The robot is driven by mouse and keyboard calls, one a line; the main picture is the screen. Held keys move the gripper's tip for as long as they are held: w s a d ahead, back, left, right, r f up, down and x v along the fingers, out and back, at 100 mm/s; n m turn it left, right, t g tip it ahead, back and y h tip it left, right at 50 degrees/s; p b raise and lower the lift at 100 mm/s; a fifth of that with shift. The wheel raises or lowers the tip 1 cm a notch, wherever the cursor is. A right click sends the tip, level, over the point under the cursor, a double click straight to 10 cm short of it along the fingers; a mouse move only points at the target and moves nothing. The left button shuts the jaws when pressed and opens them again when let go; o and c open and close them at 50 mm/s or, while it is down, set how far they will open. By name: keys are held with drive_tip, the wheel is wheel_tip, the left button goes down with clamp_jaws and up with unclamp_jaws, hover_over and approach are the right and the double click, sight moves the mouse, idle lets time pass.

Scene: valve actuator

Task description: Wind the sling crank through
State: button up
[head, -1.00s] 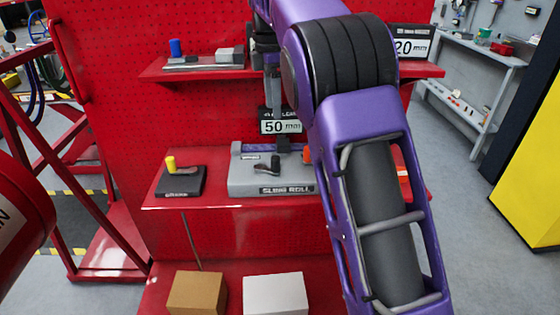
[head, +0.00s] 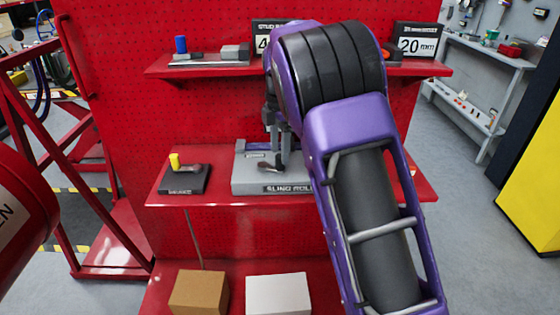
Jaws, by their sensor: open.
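The sling roll unit (head: 250,184) is a grey block with "SLING ROLL" lettering on its front, on the middle red shelf. A small dark crank (head: 267,168) lies on its top, just left of my fingertips. My gripper (head: 281,166) points down over the unit, with its dark fingers close to the crank. It is open. I cannot tell whether a finger touches the crank. My purple arm hides the right part of the unit.
A dark block (head: 184,182) with a yellow-knobbed lever (head: 175,161) stands left of the unit. The upper shelf (head: 215,68) holds a blue-knobbed piece (head: 181,45) and number signs. A brown box (head: 198,292) and a white box (head: 278,293) stand below.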

sight(280, 155)
drive_tip(key=shift+f, duration=1.7)
clamp_jaws()
